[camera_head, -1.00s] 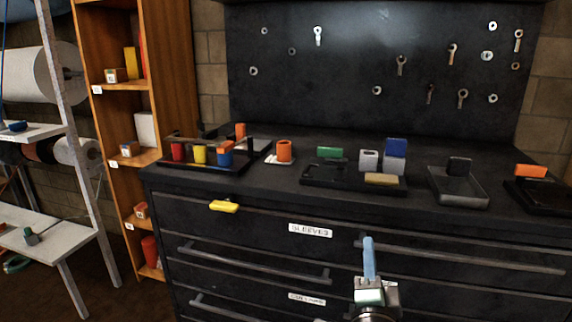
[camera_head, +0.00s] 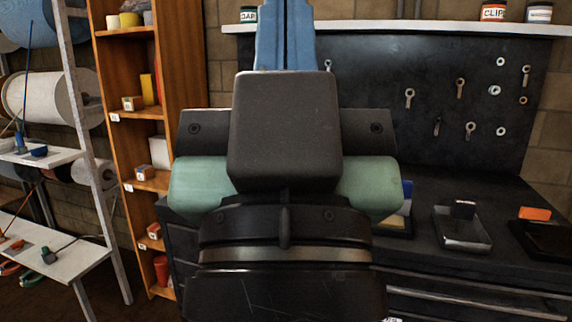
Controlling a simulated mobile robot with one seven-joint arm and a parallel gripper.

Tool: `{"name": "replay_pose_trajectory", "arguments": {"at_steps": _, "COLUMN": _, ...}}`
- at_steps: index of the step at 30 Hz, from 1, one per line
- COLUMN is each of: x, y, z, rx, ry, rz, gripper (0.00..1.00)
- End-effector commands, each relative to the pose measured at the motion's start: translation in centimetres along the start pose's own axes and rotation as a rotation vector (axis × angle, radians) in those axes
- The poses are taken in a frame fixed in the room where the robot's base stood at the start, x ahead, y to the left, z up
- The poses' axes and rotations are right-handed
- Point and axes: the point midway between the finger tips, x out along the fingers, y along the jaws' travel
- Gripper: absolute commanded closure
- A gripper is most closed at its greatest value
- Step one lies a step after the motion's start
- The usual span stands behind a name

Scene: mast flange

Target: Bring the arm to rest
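My gripper (camera_head: 286,38) is raised close in front of the camera and fills the middle of the view. Its blue fingers point up and lie side by side with no clear gap, so it looks shut. I see nothing held between them, though the tips run out of the top of the picture. The dark wrist and pale green parts below the fingers are mine.
My arm hides much of the black workbench (camera_head: 470,267). A grey tray (camera_head: 462,240) and an orange block (camera_head: 535,213) show at its right. A pegboard (camera_head: 445,75) with hanging tools stands behind, under a white shelf (camera_head: 430,27). A wooden shelf unit (camera_head: 185,60) stands left.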

Motion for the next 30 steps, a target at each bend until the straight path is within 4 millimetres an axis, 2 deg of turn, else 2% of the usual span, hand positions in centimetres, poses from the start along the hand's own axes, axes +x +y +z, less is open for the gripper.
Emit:
{"name": "replay_pose_trajectory", "arguments": {"at_steps": 1, "x": 2.4, "y": 0.0, "z": -2.2, "rx": 0.001, "ry": 0.0, "rz": 0.0, "gripper": 1.0}}
{"name": "replay_pose_trajectory", "arguments": {"at_steps": 15, "x": 12.3, "y": 0.0, "z": -11.5, "rx": 0.004, "ry": -0.001, "rz": -0.002, "gripper": 1.0}}
{"name": "replay_pose_trajectory", "arguments": {"at_steps": 21, "x": 14.2, "y": 0.0, "z": -13.3, "rx": 0.004, "ry": -0.001, "rz": -0.002, "gripper": 1.0}}
{"name": "replay_pose_trajectory", "arguments": {"at_steps": 30, "x": 14.4, "y": 0.0, "z": -13.5, "rx": 0.004, "ry": -0.001, "rz": -0.002, "gripper": 1.0}}
